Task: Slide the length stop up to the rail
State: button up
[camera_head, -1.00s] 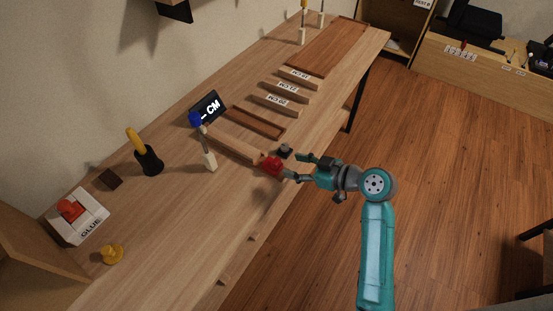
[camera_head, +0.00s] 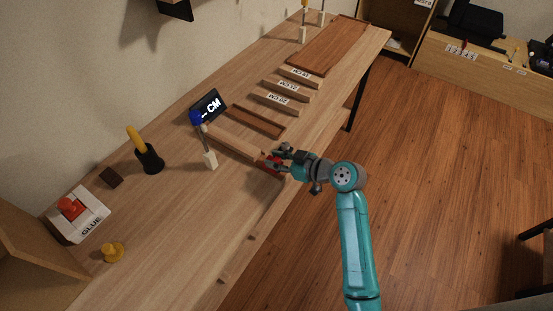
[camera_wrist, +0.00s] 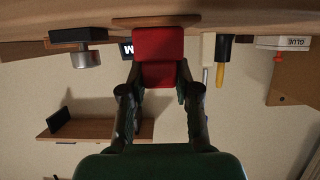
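The length stop appears to be the red block (camera_head: 272,168) at the table's near edge, by the end of a pale wooden rail (camera_head: 233,144). My gripper (camera_head: 277,159) is at the red block and partly covers it in the head view. In the wrist view, which is upside down, the red block (camera_wrist: 158,45) stands between my two fingers (camera_wrist: 158,78), one on each side. Its outer part hangs toward my palm. I cannot tell whether the fingers press on it. The rail's contact with the block is hidden.
A dark block with a metal knob (camera_wrist: 85,57) is close beside my gripper. Labelled boards (camera_head: 285,86) lie farther along. The near table front is mostly clear.

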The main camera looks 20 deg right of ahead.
grip_shut()
jog(key=shift+w+a, duration=0.6)
jog(key=shift+w, duration=0.25)
jog(key=shift+w+a, duration=0.6)
jog(key=shift+w, duration=0.2)
jog(key=o, duration=0.7)
grip_release()
jog(key=shift+d, duration=0.1)
jog(key=v, duration=1.2)
jog(key=shift+f, duration=0.1)
